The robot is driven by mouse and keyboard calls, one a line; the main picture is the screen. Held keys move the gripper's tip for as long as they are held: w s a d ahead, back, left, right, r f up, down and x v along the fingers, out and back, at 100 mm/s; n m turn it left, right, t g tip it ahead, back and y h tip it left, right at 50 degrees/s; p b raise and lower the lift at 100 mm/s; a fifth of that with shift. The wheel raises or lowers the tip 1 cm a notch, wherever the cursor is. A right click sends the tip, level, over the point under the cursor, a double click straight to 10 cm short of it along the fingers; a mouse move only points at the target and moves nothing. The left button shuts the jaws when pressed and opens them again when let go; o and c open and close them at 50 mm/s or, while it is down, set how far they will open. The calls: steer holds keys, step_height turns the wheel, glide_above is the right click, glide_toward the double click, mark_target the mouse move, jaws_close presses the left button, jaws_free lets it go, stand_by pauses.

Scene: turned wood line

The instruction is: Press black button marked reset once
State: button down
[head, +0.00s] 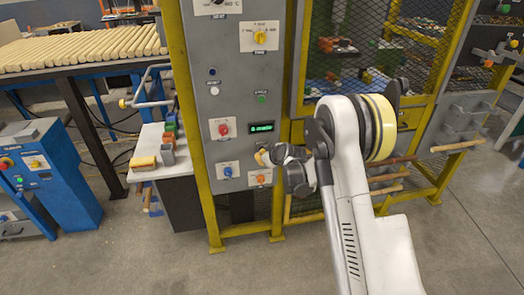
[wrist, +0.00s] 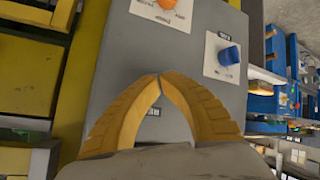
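A grey control panel (head: 236,125) stands in a yellow frame in the head view. A small dark round button (head: 212,71) sits on its upper left part, with a small plate under it that is too small to read for certain. My gripper (head: 262,157) is in front of the panel's lower right part, well below that button. In the wrist view my gripper (wrist: 158,77) has its two yellow fingers curved together, tips meeting, nothing between them. A small dark label shows on the panel between the fingers. I cannot tell whether the tips touch the panel.
The panel also bears a white button (head: 214,91), a red knob (head: 223,129), a green button (head: 262,99), a lit display (head: 261,127), a blue knob (wrist: 229,55) and an orange knob (wrist: 172,3). A white table (head: 150,150) with coloured blocks stands left. Mesh fencing stands right.

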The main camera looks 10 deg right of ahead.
steer(key=shift+s, duration=0.8)
steer(key=shift+s, duration=2.5)
